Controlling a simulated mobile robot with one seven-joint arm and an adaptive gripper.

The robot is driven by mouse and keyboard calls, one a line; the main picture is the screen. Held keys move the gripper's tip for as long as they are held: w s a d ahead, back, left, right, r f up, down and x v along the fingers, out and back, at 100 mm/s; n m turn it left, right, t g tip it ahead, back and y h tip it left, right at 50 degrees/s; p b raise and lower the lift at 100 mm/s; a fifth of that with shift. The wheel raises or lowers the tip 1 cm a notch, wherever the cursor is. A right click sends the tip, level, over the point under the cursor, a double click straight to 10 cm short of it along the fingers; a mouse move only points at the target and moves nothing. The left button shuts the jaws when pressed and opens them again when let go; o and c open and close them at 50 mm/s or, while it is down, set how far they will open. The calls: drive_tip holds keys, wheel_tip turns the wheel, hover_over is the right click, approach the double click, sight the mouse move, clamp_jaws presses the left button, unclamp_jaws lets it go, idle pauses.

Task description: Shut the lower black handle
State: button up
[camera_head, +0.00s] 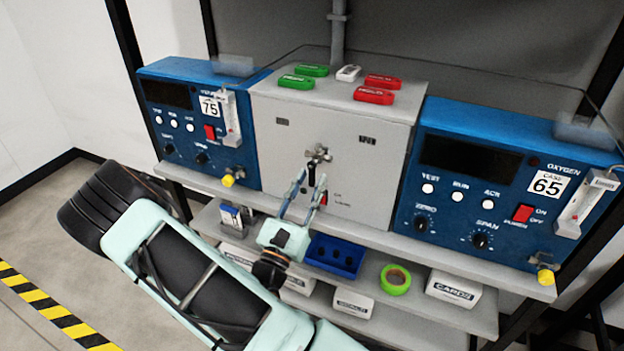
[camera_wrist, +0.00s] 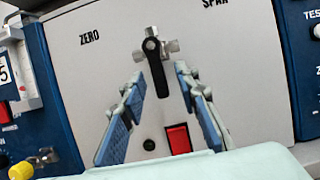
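A black handle (camera_wrist: 155,62) hangs pointing down from a metal valve fitting (camera_wrist: 170,46) on the front of a grey panel box. The handle also shows in the head view (camera_head: 312,173), at the middle of that box (camera_head: 260,130). My gripper (camera_wrist: 160,78) is open, with blue-padded fingers to the left and right of the handle. Its fingertips are near the handle's lower part, with a gap on both sides in the wrist view. Nothing is held. I see only one black handle, and how deep the fingertips reach relative to it is unclear.
A red switch (camera_wrist: 179,138) and a black knob (camera_wrist: 149,145) sit below the handle. Blue analysers stand left (camera_head: 180,110) and right (camera_head: 470,190). Several green, red and white tags lie on the grey box. The lower shelf (camera_head: 425,310) holds small boxes and green tape (camera_head: 396,280).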

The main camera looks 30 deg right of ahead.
drive_tip(key=v, duration=1)
drive_tip(key=shift+s+a, duration=0.2)
drive_tip(key=shift+s, duration=0.05)
drive_tip(key=shift+f, duration=0.1)
